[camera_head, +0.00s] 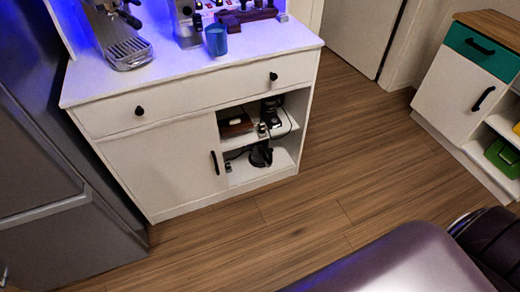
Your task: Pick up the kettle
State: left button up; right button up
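A small black object that looks like the kettle (261,156) stands on the lower open shelf of the white cabinet (160,170). It is dark and small in the head view, so its handle and spout are hard to make out. A cable lies beside it on the left. Neither of my grippers is in the head view.
The upper shelf holds a black appliance (270,112) and a brown box (235,124). A blue cup (216,40) and an espresso machine (122,40) stand on the countertop. A fridge (40,150) is at left. Wooden floor (340,160) is clear before the shelves.

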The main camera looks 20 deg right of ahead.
aim_at(259, 155)
jog(key=i+j, duration=0.25)
jog(key=i, duration=0.2)
jog(key=i+j+z, duration=0.15)
jog(key=z, duration=0.2)
jog(key=i+j+z, duration=0.15)
jog(key=z, duration=0.2)
jog(key=i+j+z, duration=0.2)
jog(key=z, duration=0.15)
